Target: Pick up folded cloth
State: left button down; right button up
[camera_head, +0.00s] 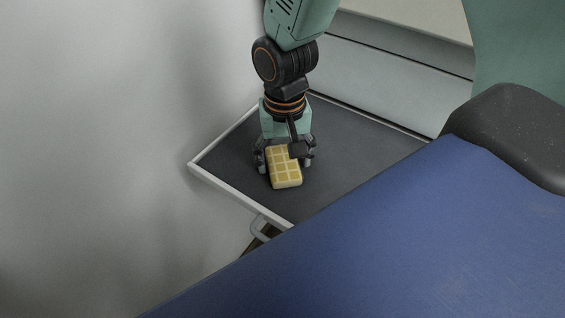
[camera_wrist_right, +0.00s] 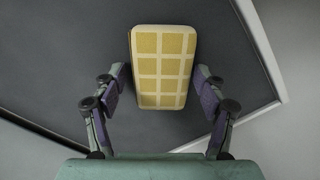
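The folded cloth (camera_head: 284,172) is a yellow block with pale checked lines, lying on a dark grey tray (camera_head: 228,152) with a light rim. My right gripper (camera_head: 285,167) points down over it, with a finger on each side. In the right wrist view the folded cloth (camera_wrist_right: 162,68) lies between the open fingers of my right gripper (camera_wrist_right: 162,88). A gap shows on both sides, so the fingers do not touch it there. My left gripper is not in view.
A pale wall (camera_head: 90,150) stands close on the left of the tray. A large blue surface (camera_head: 400,240) covers the lower right and hides part of the tray. A pale panelled front (camera_head: 385,70) rises behind it. Bare tray lies to the right of the cloth.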

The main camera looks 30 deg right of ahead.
aim_at(283, 161)
jog(key=shift+s+a+r, duration=0.1)
jog(key=shift+s+a, duration=0.05)
jog(key=shift+a, duration=0.05)
jog(key=c, duration=0.8)
notch_tip(283, 161, up, 10)
jog(key=shift+f+p, duration=0.2)
jog(key=shift+p, duration=0.95)
jog(key=shift+c, duration=0.3)
jog(key=shift+w+r, duration=0.15)
jog(key=shift+w, duration=0.1)
